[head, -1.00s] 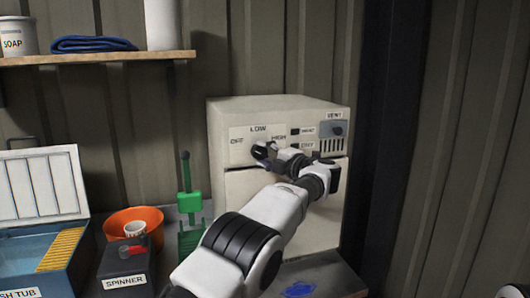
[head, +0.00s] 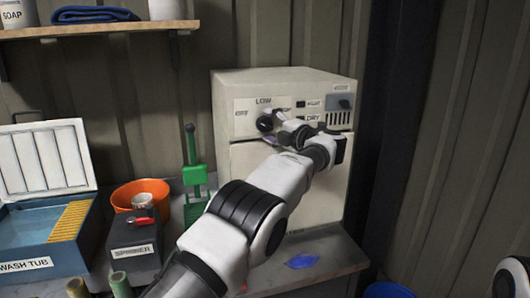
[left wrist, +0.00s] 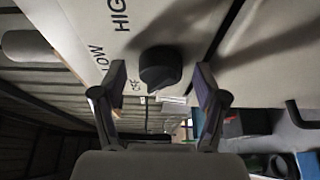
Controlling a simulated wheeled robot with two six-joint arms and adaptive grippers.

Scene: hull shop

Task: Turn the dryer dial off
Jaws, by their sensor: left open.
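The dryer (head: 225,90) is a cream box with a dark round dial (head: 264,124) on its front panel. An OFF label is left of the dial and LOW is above it; the HIGH label is hidden behind my gripper in the head view. My left gripper (head: 277,135) is open right in front of the dial. In the left wrist view the dial (left wrist: 160,68) shows between the spread fingers of my gripper (left wrist: 160,88), with visible gaps on both sides. I cannot tell where the dial points. My right gripper is out of view.
A vent control (head: 345,103) and DRY label sit right of the dial. The dryer stands on a bench (head: 335,252) with a blue cloth (head: 301,261). Left are a green tool (head: 194,175), an orange bowl (head: 125,194), a spinner box (head: 135,245) and a wash tub (head: 30,235).

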